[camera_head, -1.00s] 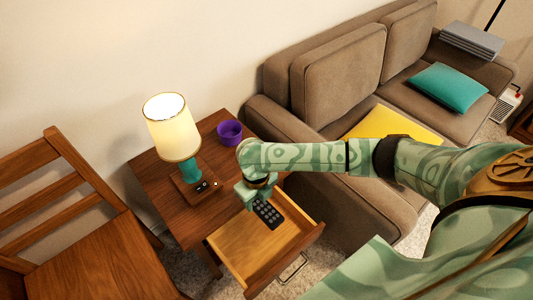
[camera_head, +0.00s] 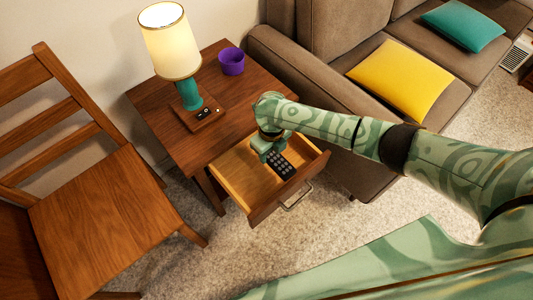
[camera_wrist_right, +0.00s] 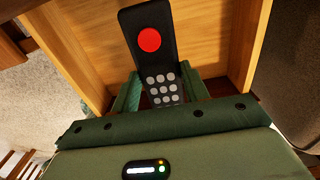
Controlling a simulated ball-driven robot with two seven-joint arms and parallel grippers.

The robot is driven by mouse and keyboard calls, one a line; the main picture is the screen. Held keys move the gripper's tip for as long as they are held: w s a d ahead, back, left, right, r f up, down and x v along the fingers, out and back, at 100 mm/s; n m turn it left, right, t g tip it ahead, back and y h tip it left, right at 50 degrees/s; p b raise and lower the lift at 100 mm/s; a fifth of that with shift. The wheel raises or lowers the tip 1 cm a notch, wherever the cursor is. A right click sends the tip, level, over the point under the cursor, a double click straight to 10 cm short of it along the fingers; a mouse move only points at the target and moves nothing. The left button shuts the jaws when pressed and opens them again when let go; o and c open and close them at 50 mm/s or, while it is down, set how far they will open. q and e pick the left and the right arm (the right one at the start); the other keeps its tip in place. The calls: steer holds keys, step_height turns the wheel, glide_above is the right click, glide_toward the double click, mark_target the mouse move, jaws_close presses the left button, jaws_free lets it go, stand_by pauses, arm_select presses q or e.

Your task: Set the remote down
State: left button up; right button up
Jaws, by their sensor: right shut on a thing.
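The black remote (camera_head: 281,164) with pale buttons is at my right gripper (camera_head: 268,148), over the open wooden drawer (camera_head: 237,176) of the side table. In the right wrist view the remote (camera_wrist_right: 149,50) shows a red round button and several grey ones. The fingers of my right gripper (camera_wrist_right: 160,92) are on either side of its lower end, shut on it. The drawer floor and walls (camera_wrist_right: 205,35) lie behind the remote. I cannot tell whether the remote touches the drawer floor. My left gripper is not in view.
The side table (camera_head: 232,98) carries a lit lamp (camera_head: 170,45) on a wooden base and a purple cup (camera_head: 231,62). A wooden chair (camera_head: 110,205) stands at the left. A brown sofa (camera_head: 325,115) with a yellow cushion (camera_head: 408,78) stands at the right.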

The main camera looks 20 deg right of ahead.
steer(key=f, duration=0.1)
steer(key=w+f+b, duration=0.1)
steer(key=shift+d+f, duration=0.15)
steer(key=shift+f, duration=0.2)
steer(key=shift+w+d+f+b, duration=0.2)
steer(key=shift+w+f+b, duration=0.7)
steer(key=shift+w, duration=0.15)
steer(key=shift+w+f+b, duration=0.2)
steer(key=shift+f+b, duration=0.05)
steer(key=shift+b, duration=0.05)
steer(key=f, duration=0.1)
steer(key=f+b, duration=0.2)
steer(key=shift+w+d+f, duration=0.1)
steer(key=shift+w+f, duration=0.15)
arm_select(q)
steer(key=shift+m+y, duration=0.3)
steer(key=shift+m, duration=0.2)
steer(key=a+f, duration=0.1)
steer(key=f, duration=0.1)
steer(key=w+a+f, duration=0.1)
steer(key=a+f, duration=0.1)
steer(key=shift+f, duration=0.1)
arm_select(e)
steer(key=shift+r, duration=0.2)
steer(key=shift+f, duration=0.15)
steer(key=o, duration=1)
steer(key=shift+o, duration=0.2)
